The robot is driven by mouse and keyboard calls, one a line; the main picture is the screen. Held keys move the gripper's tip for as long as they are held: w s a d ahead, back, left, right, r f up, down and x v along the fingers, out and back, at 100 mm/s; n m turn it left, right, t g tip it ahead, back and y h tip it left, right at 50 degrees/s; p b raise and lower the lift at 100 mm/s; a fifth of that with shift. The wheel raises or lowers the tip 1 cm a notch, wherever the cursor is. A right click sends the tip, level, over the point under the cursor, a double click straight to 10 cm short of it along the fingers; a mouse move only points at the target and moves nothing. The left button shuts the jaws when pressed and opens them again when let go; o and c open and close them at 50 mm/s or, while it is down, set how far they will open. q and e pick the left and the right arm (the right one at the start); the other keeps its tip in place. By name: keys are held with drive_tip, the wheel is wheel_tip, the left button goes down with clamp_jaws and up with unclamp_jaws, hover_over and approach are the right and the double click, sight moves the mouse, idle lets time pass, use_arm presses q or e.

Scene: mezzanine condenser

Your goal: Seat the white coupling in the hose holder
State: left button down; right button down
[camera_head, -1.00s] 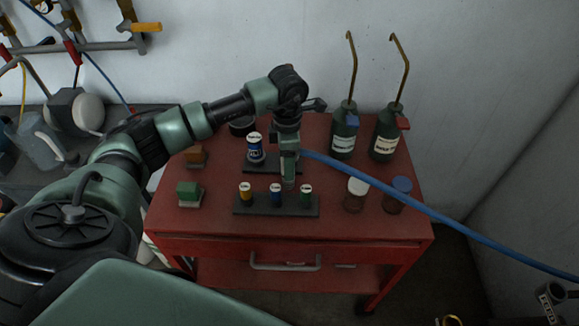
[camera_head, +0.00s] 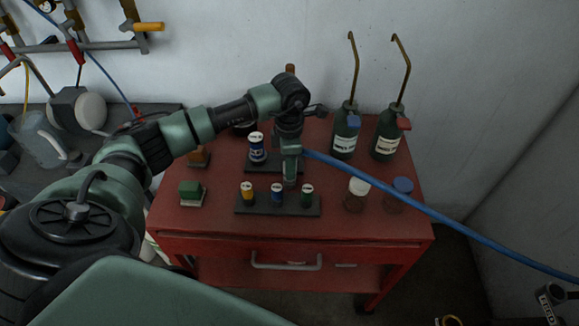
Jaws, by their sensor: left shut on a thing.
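My left gripper (camera_head: 290,174) points down over the middle of the red cart. It is shut at the end of the blue hose (camera_head: 420,208), which runs from the jaws to the right edge of the view. I cannot make out the white coupling; the gripper may hide it. A dark rear rack (camera_head: 262,168) with a blue labelled cylinder (camera_head: 257,150) stands beside and behind the gripper. A dark front rack (camera_head: 262,210) holds a yellow, a blue and a green cylinder. I cannot tell which rack, if either, is the hose holder. My right gripper does not show.
Two green bottles with bent spouts (camera_head: 346,135) (camera_head: 388,136) stand at the back right of the red cart (camera_head: 215,222). A white-capped jar (camera_head: 357,194) and a blue-capped jar (camera_head: 400,196) stand in front, near the hose.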

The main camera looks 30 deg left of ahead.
use_arm(q)
wheel_tip(320, 180, up, 20)
drive_tip(key=b, duration=0.3)
drive_tip(key=s+d+f+m, duration=0.5)
drive_tip(key=s+d+m, duration=0.1)
drive_tip(key=m, duration=0.7)
drive_tip(key=s+d+f+m, duration=0.6)
drive_tip(key=s+d+m, duration=0.1)
drive_tip(key=m, duration=0.6)
drive_tip(key=shift+s+d, duration=0.25)
drive_tip(key=shift+s, duration=0.65)
